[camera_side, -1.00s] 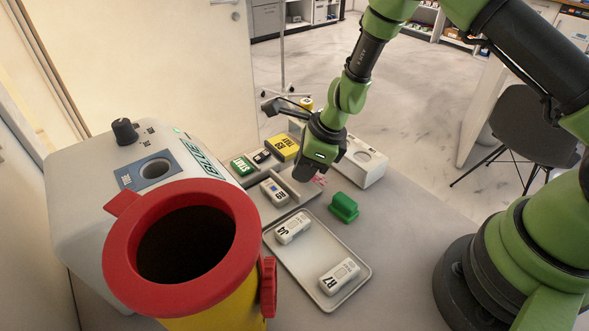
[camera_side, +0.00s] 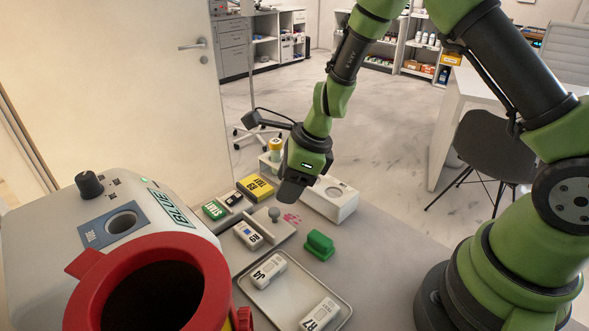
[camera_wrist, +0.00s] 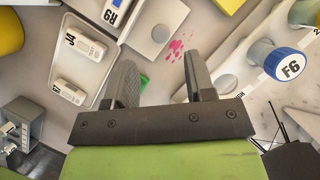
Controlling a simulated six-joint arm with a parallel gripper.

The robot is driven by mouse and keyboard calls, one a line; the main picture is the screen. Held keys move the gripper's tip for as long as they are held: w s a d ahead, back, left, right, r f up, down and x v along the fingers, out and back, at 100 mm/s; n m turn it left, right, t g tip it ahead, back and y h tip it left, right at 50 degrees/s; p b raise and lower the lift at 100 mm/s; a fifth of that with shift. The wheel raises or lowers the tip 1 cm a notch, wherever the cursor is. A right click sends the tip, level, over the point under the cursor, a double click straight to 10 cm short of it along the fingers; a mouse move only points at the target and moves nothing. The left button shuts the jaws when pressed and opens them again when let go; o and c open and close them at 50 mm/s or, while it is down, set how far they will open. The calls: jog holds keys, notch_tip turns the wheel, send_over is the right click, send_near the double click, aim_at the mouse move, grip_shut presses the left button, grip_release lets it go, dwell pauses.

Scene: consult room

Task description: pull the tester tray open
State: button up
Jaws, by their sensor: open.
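The tester tray (camera_side: 280,231) is a low pale tray beside the large white machine. It carries a round grey knob (camera_side: 274,214) and a white tester (camera_side: 248,235). In the wrist view, the tray (camera_wrist: 146,42) is at the top, with its knob (camera_wrist: 160,33) and part of the tester (camera_wrist: 117,14). My gripper (camera_side: 289,191) is above and behind the knob in the side view, apart from it. In the wrist view my gripper (camera_wrist: 163,82) has its two fingers spread with nothing held between them.
A metal tray (camera_side: 250,289) with two white testers lies in front, beside a green block (camera_side: 320,245). A red-rimmed yellow bin (camera_side: 215,280) and the white machine (camera_side: 150,190) stand left. A white box (camera_side: 330,200) stands behind right. A blue-capped jar (camera_wrist: 285,62) shows in the wrist view.

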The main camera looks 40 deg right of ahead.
jog(key=shift+v, duration=1.75)
jog(key=s+r+n+t, duration=0.1)
jog(key=s+r+n, duration=0.2)
jog(key=r+n, duration=0.3)
jog(key=s+r+n+t, duration=0.1)
jog(key=s+r+n, duration=0.35)
jog(key=r, duration=0.35)
jog(key=s+d+r+n+t+h, duration=0.1)
jog(key=s+r+n, duration=0.4)
jog(key=s+n, duration=0.6)
jog(key=shift+s+d+r+n+t, duration=0.2)
jog(key=shift+s+n+t, duration=0.25)
jog(key=shift+n, duration=0.3)
